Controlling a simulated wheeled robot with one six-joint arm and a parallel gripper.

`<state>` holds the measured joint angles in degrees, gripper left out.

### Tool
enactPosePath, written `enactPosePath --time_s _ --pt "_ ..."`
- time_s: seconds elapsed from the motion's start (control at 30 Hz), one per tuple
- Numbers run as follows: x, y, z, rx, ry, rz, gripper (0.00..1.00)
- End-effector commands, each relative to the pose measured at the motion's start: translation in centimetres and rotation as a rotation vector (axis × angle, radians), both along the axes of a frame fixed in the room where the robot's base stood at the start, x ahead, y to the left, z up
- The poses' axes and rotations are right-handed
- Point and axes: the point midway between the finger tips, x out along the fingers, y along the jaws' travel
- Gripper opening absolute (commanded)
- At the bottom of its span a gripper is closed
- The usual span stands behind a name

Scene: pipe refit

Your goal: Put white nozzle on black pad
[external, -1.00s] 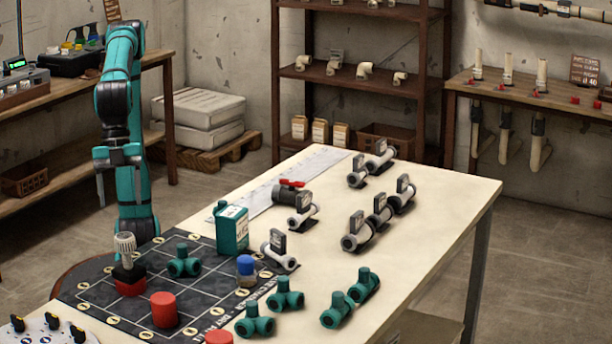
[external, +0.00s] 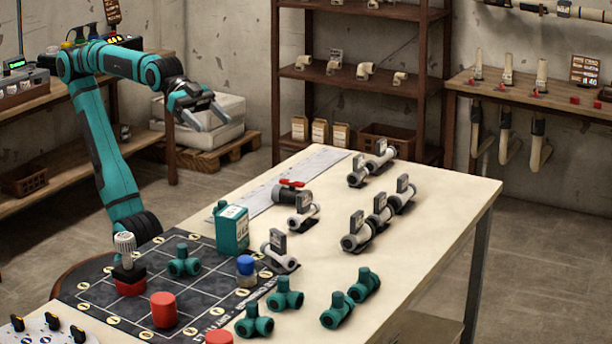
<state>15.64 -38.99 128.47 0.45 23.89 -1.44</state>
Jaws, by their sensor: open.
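A white ribbed nozzle (external: 125,243) stands upright at the left side of the gridded black mat on the table. Directly under it is a flat black piece (external: 128,271), which rests on a red cylinder (external: 131,287). This black piece may be the black pad; I cannot tell for sure. The gridded black mat (external: 205,297) is the other black surface in view. My gripper (external: 212,119) is open and empty, raised in the air beyond the table's far left side, well above and apart from the nozzle.
A green carton (external: 231,229), a green fitting (external: 184,261), a red cylinder (external: 163,309) and a blue-capped jar (external: 246,271) stand on or along the mat. Several green fittings and grey-white valves stand to the right. The table's right front surface (external: 420,240) is clear.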

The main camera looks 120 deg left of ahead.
Motion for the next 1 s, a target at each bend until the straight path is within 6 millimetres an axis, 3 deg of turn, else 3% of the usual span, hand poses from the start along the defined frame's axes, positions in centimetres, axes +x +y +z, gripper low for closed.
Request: enactPosePath --time_s 0.03,0.2,0.4,0.57,1.0 --pt "-0.8 1.8 0.3 -0.01 -0.044 0.039 0.65" --pt "-3.6 6.6 1.2 -0.031 -0.194 0.15 0.65" --pt "-6.3 9.8 1.8 -0.034 -0.319 0.237 0.65" --pt "-7.2 10.6 2.0 -0.032 -0.358 0.262 0.65" --pt "-7.2 10.7 2.0 -0.032 -0.36 0.263 0.65"
